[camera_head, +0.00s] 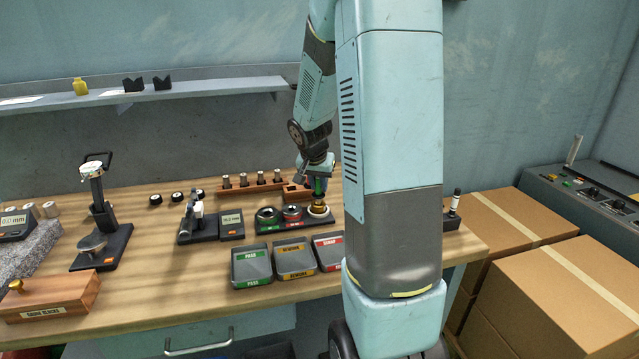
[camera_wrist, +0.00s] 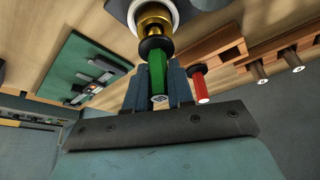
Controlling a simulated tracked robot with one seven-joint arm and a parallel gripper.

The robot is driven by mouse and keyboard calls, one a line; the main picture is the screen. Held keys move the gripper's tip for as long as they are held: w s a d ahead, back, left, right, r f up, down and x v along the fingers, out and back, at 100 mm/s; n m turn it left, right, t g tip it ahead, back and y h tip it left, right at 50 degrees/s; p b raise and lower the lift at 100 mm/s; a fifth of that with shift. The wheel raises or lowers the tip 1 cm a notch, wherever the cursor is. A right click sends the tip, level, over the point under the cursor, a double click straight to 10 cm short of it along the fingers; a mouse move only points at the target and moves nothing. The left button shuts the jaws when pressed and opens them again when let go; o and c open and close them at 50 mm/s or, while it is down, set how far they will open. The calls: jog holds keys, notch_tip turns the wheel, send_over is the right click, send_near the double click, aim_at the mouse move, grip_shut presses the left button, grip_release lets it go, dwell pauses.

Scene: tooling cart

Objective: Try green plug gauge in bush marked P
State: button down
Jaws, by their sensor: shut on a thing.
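The green plug gauge has a green handle (camera_wrist: 157,72), a black collar and a gold end (camera_wrist: 153,20). My gripper (camera_wrist: 158,88) is shut on the green handle. In the head view my gripper (camera_head: 318,178) holds the gauge (camera_head: 318,187) upright at the right end of a dark bush holder (camera_head: 262,229). The gold end is at a white-rimmed bush (camera_head: 317,219); I cannot tell how far it is inside. In the wrist view the white rim (camera_wrist: 176,16) surrounds the gold end. The letter P is not readable. Two other bushes, green-rimmed (camera_head: 267,221) and red-rimmed (camera_head: 291,220), sit to the left.
A wooden rack (camera_head: 245,190) with several gauges stands behind; a red-handled gauge (camera_wrist: 202,88) shows close to my gripper. Trays marked PASS (camera_head: 251,265), REWORK (camera_head: 294,260) and SCRAP (camera_head: 328,251) lie in front. A digital gauge (camera_head: 205,224) stands left.

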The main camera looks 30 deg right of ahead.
jog(key=shift+f, duration=0.95)
dwell(2.2)
jog(key=shift+r, duration=1.55)
dwell(2.1)
jog(key=shift+r, duration=2.45)
